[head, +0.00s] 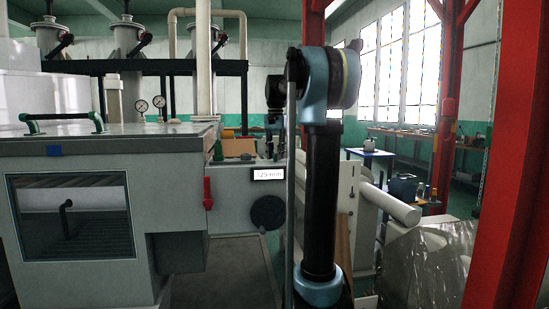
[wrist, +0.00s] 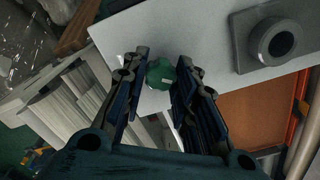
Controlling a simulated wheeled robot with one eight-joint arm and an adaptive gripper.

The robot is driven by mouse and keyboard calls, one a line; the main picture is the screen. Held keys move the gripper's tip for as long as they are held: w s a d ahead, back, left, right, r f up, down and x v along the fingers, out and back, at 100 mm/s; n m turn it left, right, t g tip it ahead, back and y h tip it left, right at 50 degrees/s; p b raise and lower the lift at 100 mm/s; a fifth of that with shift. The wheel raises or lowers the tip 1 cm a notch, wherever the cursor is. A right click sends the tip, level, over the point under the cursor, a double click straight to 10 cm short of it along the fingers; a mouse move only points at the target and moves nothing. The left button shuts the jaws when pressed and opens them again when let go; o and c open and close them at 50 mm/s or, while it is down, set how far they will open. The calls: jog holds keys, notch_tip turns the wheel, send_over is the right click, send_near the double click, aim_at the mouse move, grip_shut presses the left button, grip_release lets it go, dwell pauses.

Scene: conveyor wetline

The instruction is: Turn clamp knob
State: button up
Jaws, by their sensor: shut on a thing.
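The green clamp knob (wrist: 160,74) shows in the wrist view, with a small pale mark on its face, in front of a pale grey panel (wrist: 170,32). My gripper (wrist: 162,64) has its two dark fingers on either side of the knob and is shut on it. In the head view my gripper (head: 272,128) is small, dark and partly behind my own arm, over the far end of the grey machine. I cannot make out the held knob there.
A grey block with a round black part (wrist: 280,40) sits right of the knob in the wrist view. In the head view, a grey cabinet with a window (head: 72,215), a red handle (head: 208,193) and a small display (head: 268,174) stand left of my arm. A red post (head: 505,180) stands right.

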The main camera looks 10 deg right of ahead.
dwell(0.3)
jog(key=shift+m, duration=1.8)
jog(key=m, duration=0.3)
jog(key=shift+m, duration=0.3)
jog(key=shift+m, duration=1.6)
